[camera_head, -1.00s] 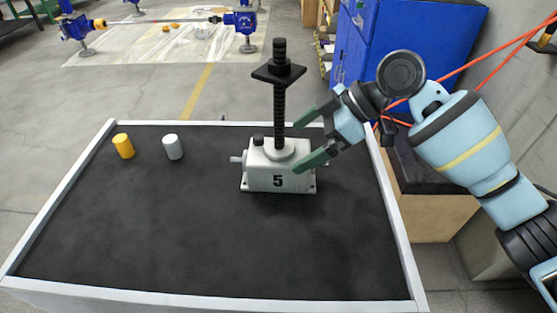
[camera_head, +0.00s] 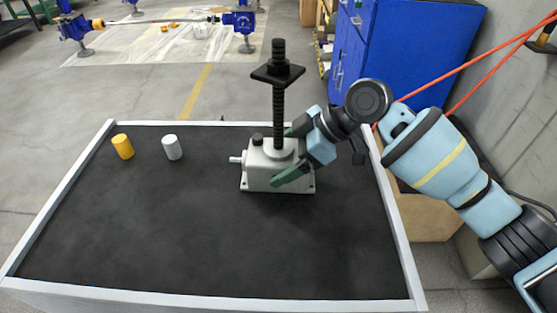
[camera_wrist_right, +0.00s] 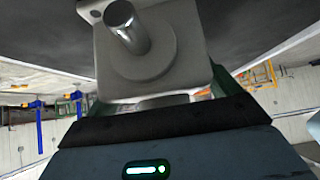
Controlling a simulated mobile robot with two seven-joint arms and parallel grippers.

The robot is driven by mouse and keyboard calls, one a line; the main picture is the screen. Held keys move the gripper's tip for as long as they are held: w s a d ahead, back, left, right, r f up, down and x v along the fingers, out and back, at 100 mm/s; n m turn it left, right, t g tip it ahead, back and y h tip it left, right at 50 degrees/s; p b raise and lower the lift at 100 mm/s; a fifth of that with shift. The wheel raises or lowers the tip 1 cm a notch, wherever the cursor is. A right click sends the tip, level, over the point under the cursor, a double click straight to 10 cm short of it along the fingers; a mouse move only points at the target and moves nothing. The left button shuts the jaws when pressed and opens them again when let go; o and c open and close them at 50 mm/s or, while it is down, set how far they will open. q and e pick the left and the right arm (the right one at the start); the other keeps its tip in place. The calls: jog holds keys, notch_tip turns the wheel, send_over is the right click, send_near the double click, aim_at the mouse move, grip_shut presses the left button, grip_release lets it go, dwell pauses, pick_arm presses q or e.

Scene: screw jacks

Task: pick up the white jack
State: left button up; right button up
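The white jack (camera_head: 258,178) stands upright on the black table top, with a black threaded screw and square black plate rising from it. In the right wrist view its pale body (camera_wrist_right: 190,45) and a shiny stub shaft are close to the camera. My right gripper (camera_head: 282,157) comes in from the right with its green fingers open around the jack's body. One finger is on the near side, covering the number. The other is on the far side, partly hidden behind the jack. I cannot tell whether the fingers touch it. My left gripper is not in view.
A yellow cylinder (camera_head: 123,147) and a light grey cylinder (camera_head: 172,147) stand at the table's back left. A raised pale rim (camera_head: 393,220) edges the table. The front and left of the top are clear. A blue cabinet (camera_head: 410,45) stands behind at the right.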

aim_at(283, 141)
jog(key=c, duration=1.7)
jog(key=shift+w+a+r, duration=0.1)
jog(key=shift+w+r, duration=0.05)
jog(key=shift+r, duration=0.25)
jog(key=shift+c, duration=0.3)
jog(key=shift+r, duration=1.6)
jog(key=shift+s+r, duration=0.25)
jog(key=s+r, duration=0.1)
jog(key=s, duration=1.4)
jog(key=shift+s, duration=0.3)
jog(key=shift+w, duration=0.1)
